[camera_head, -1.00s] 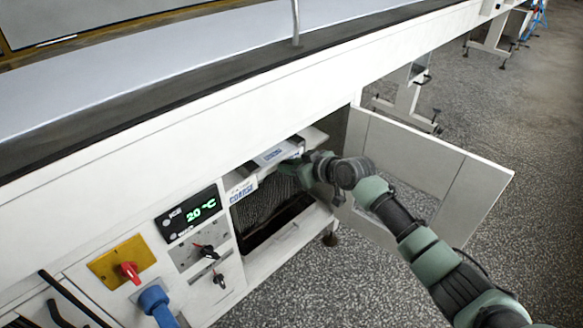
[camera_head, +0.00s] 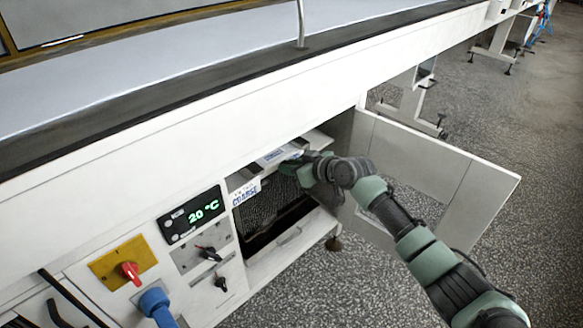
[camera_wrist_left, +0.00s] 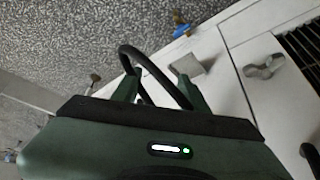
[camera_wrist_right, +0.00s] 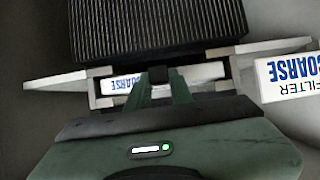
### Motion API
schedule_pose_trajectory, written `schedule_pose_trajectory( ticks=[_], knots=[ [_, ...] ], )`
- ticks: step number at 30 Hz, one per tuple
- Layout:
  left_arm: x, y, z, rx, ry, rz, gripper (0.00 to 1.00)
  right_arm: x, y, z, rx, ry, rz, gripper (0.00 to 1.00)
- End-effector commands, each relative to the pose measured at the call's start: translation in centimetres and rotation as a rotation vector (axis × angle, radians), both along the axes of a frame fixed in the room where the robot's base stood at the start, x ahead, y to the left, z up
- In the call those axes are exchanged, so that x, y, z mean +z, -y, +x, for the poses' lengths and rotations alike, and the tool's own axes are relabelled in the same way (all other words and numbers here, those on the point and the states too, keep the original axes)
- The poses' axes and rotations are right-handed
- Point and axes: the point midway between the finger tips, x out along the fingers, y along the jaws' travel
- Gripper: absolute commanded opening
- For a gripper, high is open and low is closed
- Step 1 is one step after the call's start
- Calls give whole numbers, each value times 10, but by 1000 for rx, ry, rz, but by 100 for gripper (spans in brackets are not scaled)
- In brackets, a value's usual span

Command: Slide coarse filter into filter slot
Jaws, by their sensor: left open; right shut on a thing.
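The coarse filter, a dark pleated panel (camera_wrist_right: 150,22) with a white end labelled COARSE (camera_wrist_right: 122,83), fills the top of the right wrist view. In the head view its dark mesh (camera_head: 268,203) shows inside the open compartment under the machine. My right gripper (camera_wrist_right: 160,80) is shut on the filter's dark tab at the labelled end; in the head view it is at the compartment's mouth (camera_head: 305,168). The filter slot's own label, FILTER COARSE (camera_wrist_right: 290,75), is beside the filter. The slot's inner depth is hidden. My left gripper (camera_wrist_left: 158,88) is open, with a black loop between or behind its fingers.
An open white door (camera_head: 430,180) stands right of the compartment, close to my right arm. Left of it are a 20 °C display (camera_head: 192,214), black knobs, a red switch (camera_head: 130,272) and a blue handle (camera_head: 155,305). The speckled floor in front is clear.

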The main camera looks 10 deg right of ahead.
Motion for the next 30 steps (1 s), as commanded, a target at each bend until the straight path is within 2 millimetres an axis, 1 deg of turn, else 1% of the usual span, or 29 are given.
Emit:
schedule_pose_trajectory(
  ticks=[8,9,10,11,20,23,26,30],
  knots=[
    [0,2,7,-3,29,-7,43,1,-4,4,0,3,1,0],
    [0,2,6,-3,28,-6,43,2,-3,3,0,3,1,32],
    [0,2,6,-3,28,-6,43,2,-3,3,0,3,1,41],
    [0,2,6,-3,28,-6,43,2,-3,3,0,3,1,47],
    [0,2,6,-2,26,-5,43,0,-3,3,0,-1,-1,47],
    [-2,1,2,0,9,-2,43,0,-3,3,0,-1,-1,47],
    [-2,-3,-11,4,-48,9,43,6,4,-4,0,1,-2,47],
    [-3,-10,-35,13,-152,30,43,17,15,-18,0,1,-2,47]
  ],
)
